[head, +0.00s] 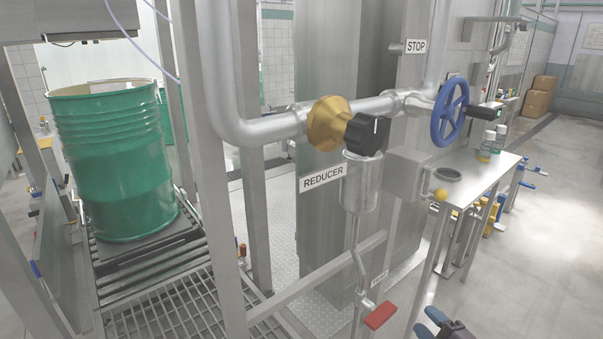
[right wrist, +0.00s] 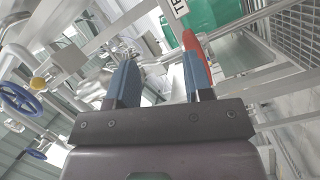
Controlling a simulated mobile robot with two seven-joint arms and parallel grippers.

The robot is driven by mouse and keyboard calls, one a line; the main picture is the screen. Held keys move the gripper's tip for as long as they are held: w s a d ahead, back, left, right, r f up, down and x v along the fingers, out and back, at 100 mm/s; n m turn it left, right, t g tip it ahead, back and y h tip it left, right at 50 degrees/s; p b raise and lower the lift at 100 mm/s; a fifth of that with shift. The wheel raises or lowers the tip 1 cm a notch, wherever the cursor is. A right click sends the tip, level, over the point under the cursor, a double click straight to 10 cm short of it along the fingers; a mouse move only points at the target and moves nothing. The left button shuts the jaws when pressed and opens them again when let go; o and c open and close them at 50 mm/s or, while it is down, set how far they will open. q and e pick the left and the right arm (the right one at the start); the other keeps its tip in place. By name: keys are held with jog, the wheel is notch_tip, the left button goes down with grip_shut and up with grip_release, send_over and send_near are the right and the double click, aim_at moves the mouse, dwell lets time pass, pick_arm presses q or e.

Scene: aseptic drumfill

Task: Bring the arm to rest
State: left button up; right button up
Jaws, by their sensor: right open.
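My right gripper (head: 432,322) shows at the bottom edge of the head view, right of the red lever handle (head: 381,315) and apart from it in the picture. Only its fingers and a bit of its dark body show there. In the right wrist view my right gripper (right wrist: 159,66) has its two blue fingers wide apart, with nothing between them. The red handle (right wrist: 190,42) shows behind the right-hand finger in that view; whether they touch cannot be told. My left gripper is not in view.
A green drum (head: 118,160) stands on a roller conveyor at left. Above the red lever are steel pipes, a black knob (head: 366,134) and a blue handwheel (head: 450,110). A steel side table (head: 485,172) holds small bottles (head: 487,146).

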pick_arm(q)
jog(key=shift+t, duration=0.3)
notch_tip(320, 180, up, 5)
jog(key=p, duration=0.5)
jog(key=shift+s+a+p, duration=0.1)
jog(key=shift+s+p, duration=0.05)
jog(key=shift+p, duration=0.2)
pick_arm(e)
jog(key=s+a+f+m+g+h, duration=0.1)
jog(key=s+m, duration=0.7)
jog(key=s, duration=0.8)
jog(key=s+a+f+m+g+h, duration=0.1)
jog(key=s+m+g+h, duration=0.3)
jog(key=s+m, duration=0.5)
jog(key=s+h, duration=0.1)
jog(key=s, duration=0.6)
jog(key=shift+s+a+g+h, duration=0.25)
jog(key=shift+g+h, duration=0.05)
jog(key=shift+h, duration=0.1)
